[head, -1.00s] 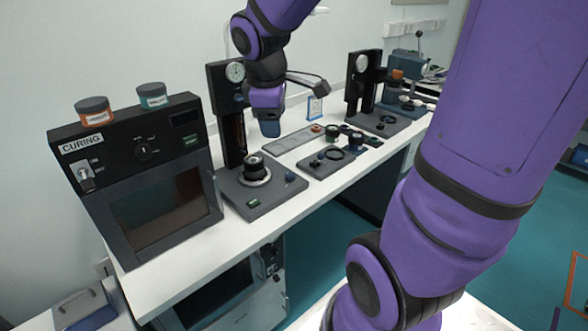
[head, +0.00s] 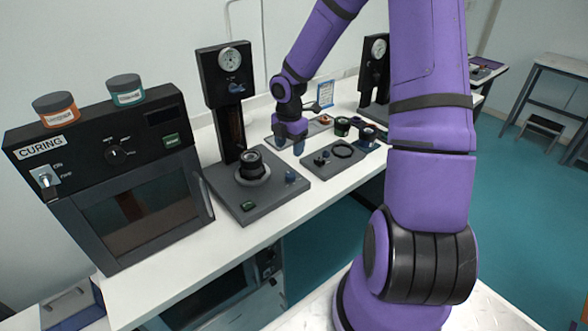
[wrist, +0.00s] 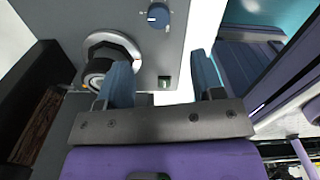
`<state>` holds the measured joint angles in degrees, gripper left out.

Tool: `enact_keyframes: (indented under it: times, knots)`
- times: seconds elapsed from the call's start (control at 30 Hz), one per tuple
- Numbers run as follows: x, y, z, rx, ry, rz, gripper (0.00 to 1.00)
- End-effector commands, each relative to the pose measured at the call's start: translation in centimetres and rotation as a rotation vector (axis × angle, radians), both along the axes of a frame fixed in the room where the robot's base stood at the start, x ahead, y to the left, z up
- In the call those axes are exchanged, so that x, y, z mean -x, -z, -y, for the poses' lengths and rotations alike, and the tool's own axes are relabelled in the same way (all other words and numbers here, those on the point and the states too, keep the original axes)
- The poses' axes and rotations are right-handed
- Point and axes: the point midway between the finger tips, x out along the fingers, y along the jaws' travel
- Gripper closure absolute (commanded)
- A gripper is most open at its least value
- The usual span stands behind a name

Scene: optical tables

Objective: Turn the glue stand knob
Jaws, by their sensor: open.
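The near dial-gauge stand has a grey base plate (head: 225,185) and carries a blue knob (head: 291,176) at its right side. In the wrist view the blue knob (wrist: 157,16) has a white mark and lies beyond the fingertips, apart from them. A dark cylindrical part on a metal ring (head: 252,168) sits mid-plate; the ring (wrist: 112,45) also shows in the wrist view, partly behind the left finger. My gripper (head: 291,146) is above and behind the knob in the head view. In the wrist view my gripper (wrist: 161,62) is open and empty.
A curing oven (head: 150,215) with two jars on top stands left of the stand. A tool plate (head: 325,172) with small parts lies to the right. A small green switch (wrist: 164,83) is on the stand's plate. Another gauge stand (head: 375,75) stands farther back.

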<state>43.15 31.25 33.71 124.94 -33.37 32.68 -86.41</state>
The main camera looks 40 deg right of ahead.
Motion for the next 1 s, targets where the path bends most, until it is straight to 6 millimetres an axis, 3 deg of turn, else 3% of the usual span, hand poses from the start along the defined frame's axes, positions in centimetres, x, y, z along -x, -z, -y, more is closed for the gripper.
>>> enact_keyframes:
  times: [0.27, 0.7, 1.0]
  knots:
    - [-0.2, 2.1, 0.1, -0.011, -0.024, -0.002, 0.39]
    - [-0.2, 9.3, 0.0, -0.011, -0.024, -0.001, 0.39]
    - [-0.2, 11.2, 0.1, -0.010, -0.022, 0.001, 0.39]
